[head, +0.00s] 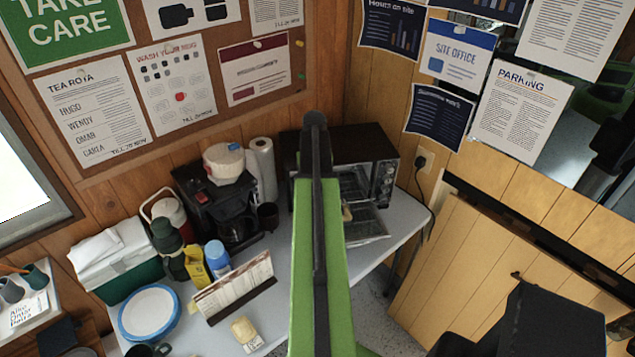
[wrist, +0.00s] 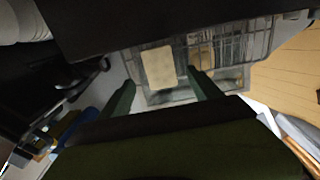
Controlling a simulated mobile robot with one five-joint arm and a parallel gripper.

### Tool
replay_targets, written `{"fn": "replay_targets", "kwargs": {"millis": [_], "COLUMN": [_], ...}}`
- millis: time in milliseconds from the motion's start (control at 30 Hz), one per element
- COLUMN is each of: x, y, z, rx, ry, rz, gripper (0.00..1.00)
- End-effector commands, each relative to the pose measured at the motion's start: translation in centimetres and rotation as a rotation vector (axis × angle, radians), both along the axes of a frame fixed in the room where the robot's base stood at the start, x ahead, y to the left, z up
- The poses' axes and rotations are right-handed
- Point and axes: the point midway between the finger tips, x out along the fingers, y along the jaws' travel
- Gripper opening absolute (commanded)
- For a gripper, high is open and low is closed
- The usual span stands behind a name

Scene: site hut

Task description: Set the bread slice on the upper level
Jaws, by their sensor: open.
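A pale bread slice (wrist: 158,67) lies at the wire rack (wrist: 262,40) of the toaster oven in the wrist view; I cannot tell which level bears it. My gripper (wrist: 161,78) is open, its two green fingers on either side of the slice's near end, with no clear contact. In the head view the dark toaster oven (head: 378,146) stands on the counter with its door (head: 372,228) down. A small tan edge, likely the slice (head: 347,212), shows beside my green arm. My arm hides the oven's left part and my gripper there.
A coffee maker (head: 232,222) and paper towel roll (head: 263,165) stand left of the oven. The counter's right edge lies close to the oven.

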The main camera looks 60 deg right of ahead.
Motion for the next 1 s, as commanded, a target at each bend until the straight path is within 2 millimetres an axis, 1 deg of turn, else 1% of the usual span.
{"fn": "replay_targets", "kwargs": {"millis": [33,100,200,300,400,1000], "x": [0.0,0.0,0.0,0.0,0.0,0.1], "y": [0.0,0.0,0.0,0.0,0.0,0.1], "z": [2.4,4.0,5.9,6.9,7.1,6.9], "rx": [0.000,0.000,0.000,0.000,0.000,0.000], "ry": [0.000,0.000,0.000,0.000,0.000,0.000], "rz": [0.000,0.000,0.000,0.001,0.001,0.002], "gripper": [0.73,0.73,0.73,0.73,0.73,0.73]}}
